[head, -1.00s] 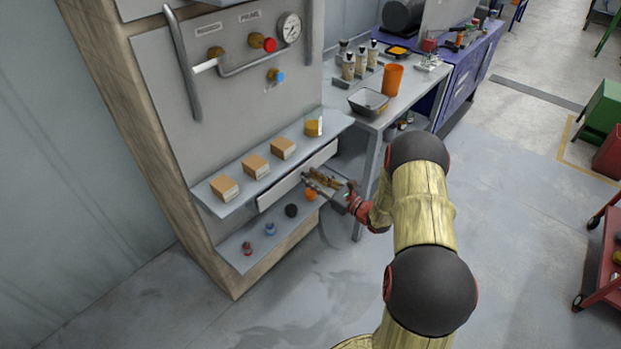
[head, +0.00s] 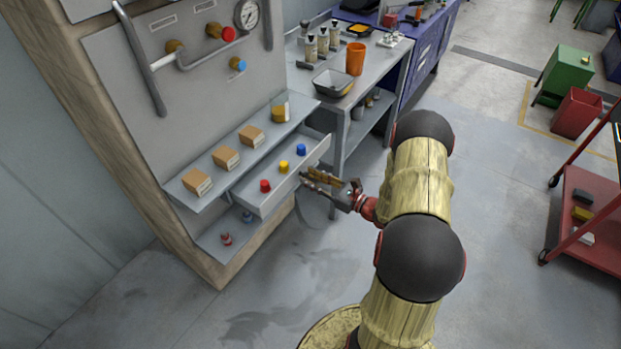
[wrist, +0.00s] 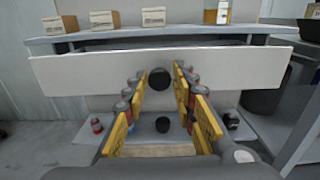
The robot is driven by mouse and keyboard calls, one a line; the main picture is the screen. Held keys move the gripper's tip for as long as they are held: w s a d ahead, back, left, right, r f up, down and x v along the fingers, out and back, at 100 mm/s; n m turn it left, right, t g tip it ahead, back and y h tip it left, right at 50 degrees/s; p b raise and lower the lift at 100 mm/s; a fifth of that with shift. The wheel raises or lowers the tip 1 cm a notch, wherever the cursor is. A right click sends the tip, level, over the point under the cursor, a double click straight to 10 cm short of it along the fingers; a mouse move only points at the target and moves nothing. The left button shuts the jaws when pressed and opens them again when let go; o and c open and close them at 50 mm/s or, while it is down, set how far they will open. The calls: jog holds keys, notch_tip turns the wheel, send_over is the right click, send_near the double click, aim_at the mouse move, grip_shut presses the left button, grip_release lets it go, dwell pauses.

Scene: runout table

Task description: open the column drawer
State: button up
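The column drawer (head: 276,196) stands pulled out below the grey shelf of the column. A red, a yellow and a blue cap (head: 301,149) sit inside it. Its pale front panel (wrist: 90,72) spans the wrist view. A dark round knob (wrist: 160,79) is at the panel's middle, between the fingertips of my gripper (wrist: 160,84). In the head view my gripper (head: 308,180) is at the drawer's front face, and the knob is hidden there.
Boxes (head: 225,157) and an amber container (head: 281,109) stand on the shelf above. A lower ledge (head: 222,241) holds small knobbed items. A side table (head: 322,83) stands close behind the drawer's right end. The floor in front is clear.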

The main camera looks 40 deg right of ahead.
jog(key=shift+o, duration=1.4)
jog(key=v, duration=1.2)
